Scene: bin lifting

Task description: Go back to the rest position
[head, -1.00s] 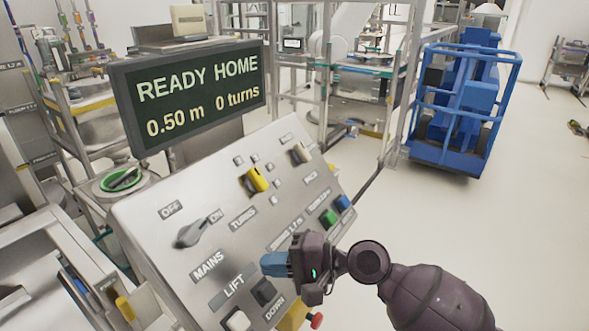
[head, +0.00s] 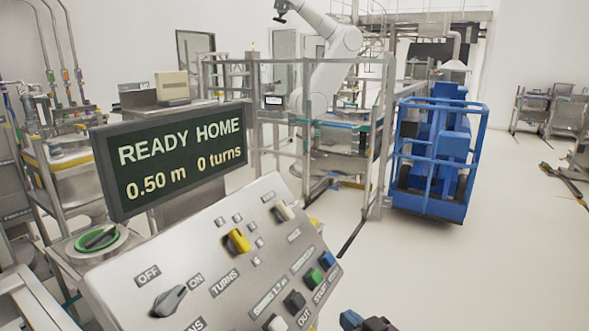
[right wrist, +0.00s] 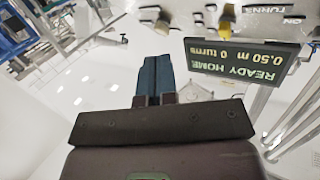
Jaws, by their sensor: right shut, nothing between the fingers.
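My right gripper (head: 362,322) shows only at the bottom edge of the head view, right of the control panel and apart from it. In the right wrist view its blue fingers (right wrist: 153,78) are together with nothing between them. The grey control panel (head: 205,285) carries a grey mains knob (head: 168,300), a yellow turns knob (head: 238,241) and green and blue buttons. The display (head: 180,160) above it reads READY HOME, 0.50 m, 0 turns. It also shows upside down in the right wrist view (right wrist: 240,62). My left gripper is not in view.
A blue wheeled cage (head: 435,165) stands on the floor at the right. A metal frame (head: 385,130) with a white robot arm (head: 335,65) stands at the back. Pale floor (head: 480,270) is clear at the right front.

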